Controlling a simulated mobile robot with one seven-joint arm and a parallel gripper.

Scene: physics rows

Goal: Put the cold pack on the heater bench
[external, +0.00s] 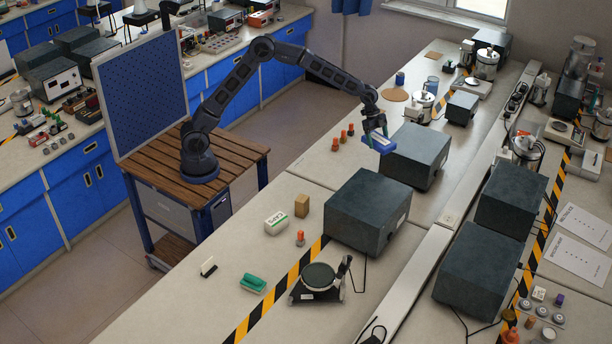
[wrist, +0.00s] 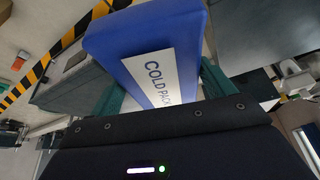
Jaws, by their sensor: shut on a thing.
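The cold pack (external: 382,143) is a blue block with a white label, held in the air above the long bench (external: 290,180). In the wrist view the cold pack (wrist: 140,40) fills the middle, with "COLD PACK" readable on its label. My gripper (external: 375,128) is shut on it; in the wrist view the dark green fingers of my gripper (wrist: 162,88) press its two sides. No sign marks a heater bench, so I cannot tell which bench part that is.
Large dark grey boxes (external: 369,212) and (external: 416,156) stand on the bench close to the cold pack. Several small orange-topped items (external: 343,137) stand left of it. Bare bench lies at the front left.

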